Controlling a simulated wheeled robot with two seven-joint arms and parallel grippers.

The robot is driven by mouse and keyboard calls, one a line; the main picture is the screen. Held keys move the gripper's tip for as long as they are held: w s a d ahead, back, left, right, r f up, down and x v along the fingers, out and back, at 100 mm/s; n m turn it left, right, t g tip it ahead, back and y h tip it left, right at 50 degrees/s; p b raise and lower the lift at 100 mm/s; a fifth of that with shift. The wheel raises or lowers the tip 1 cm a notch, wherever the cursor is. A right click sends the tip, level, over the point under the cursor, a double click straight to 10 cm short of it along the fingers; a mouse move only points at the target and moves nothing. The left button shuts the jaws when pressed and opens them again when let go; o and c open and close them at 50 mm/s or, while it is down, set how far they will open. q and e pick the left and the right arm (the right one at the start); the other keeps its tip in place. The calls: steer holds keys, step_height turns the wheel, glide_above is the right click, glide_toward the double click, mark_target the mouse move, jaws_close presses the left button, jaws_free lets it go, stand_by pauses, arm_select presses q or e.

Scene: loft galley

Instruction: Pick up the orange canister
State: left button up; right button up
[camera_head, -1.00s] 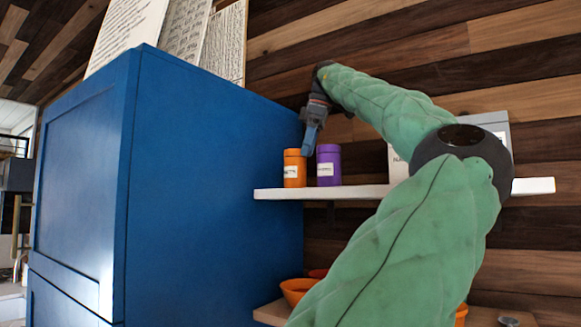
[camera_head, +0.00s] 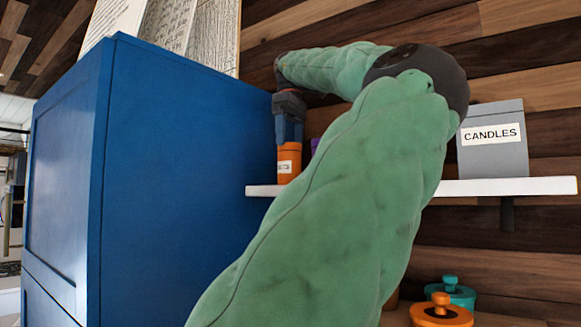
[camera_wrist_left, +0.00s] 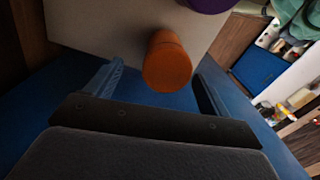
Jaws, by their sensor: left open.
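The orange canister (camera_head: 289,163) stands upright on the white shelf (camera_head: 510,187) at its left end, close to the blue cabinet. My left gripper (camera_head: 289,136) points down over it from above, its fingers at the canister's top. In the left wrist view the orange canister (camera_wrist_left: 167,66) shows its round lid between the two blue fingers, with a gap on each side. The left gripper (camera_wrist_left: 158,90) is open and holds nothing. My green left arm hides much of the shelf's middle. The right gripper is out of view.
A purple canister (camera_head: 315,146) stands just right of the orange one, mostly hidden by my arm. A grey CANDLES box (camera_head: 492,140) is farther right. The blue cabinet (camera_head: 190,190) rises close on the left. Lidded pots, orange (camera_head: 441,314) and teal (camera_head: 451,290), sit below.

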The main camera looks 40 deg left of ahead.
mark_target(290, 165)
arm_select(q)
steer(key=shift+s+f, duration=0.25)
steer(key=shift+f, duration=0.7)
steer(key=shift+s+d+f+p, duration=0.1)
steer(key=shift+d+f+p, duration=0.1)
steer(key=shift+f, duration=0.9)
steer(key=shift+d+f+p, duration=0.1)
steer(key=shift+f+p, duration=0.05)
steer(key=shift+f, duration=1.45)
steer(key=c, duration=1.2)
